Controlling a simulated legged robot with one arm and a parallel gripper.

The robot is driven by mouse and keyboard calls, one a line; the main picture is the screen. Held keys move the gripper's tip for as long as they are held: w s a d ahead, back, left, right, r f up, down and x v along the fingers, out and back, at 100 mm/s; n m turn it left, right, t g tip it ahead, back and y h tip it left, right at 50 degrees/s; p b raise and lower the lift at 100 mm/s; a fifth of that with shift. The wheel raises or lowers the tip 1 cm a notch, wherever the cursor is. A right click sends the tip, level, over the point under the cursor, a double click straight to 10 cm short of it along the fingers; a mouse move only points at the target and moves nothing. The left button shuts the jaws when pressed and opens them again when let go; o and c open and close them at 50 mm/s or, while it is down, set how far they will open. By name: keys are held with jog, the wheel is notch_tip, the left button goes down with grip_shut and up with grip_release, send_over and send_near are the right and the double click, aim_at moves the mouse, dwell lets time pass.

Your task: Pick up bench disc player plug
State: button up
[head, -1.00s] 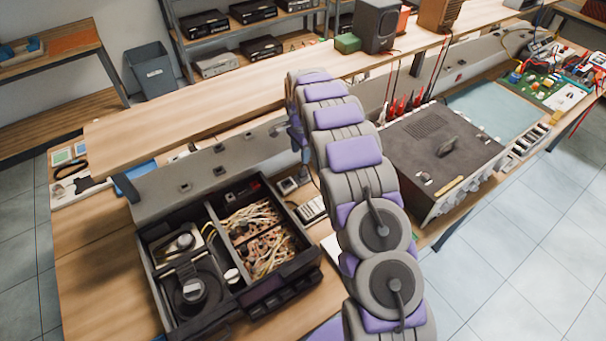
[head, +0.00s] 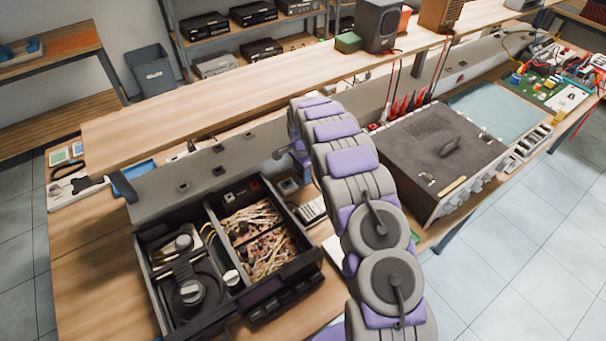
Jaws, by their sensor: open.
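An opened black disc player (head: 262,291) sits on the bench at lower centre-left, with its disc mechanism (head: 190,291) and wired circuit boards exposed. A grey socket rail (head: 150,200) runs behind it. A small dark square fitting (head: 288,186) lies near the player's back right corner; I cannot tell whether it is the plug. No plug shows clearly. My arm arches over the bench right of the player.
A large grey-brown instrument (head: 440,150) stands right of my arm, with red leads behind it. A raised wooden shelf (head: 200,115) overhangs the bench's back. Bare bench top (head: 90,265) lies left of the player.

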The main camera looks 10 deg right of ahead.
grip_shut()
jog(key=shift+r, duration=0.1)
dwell(0.3)
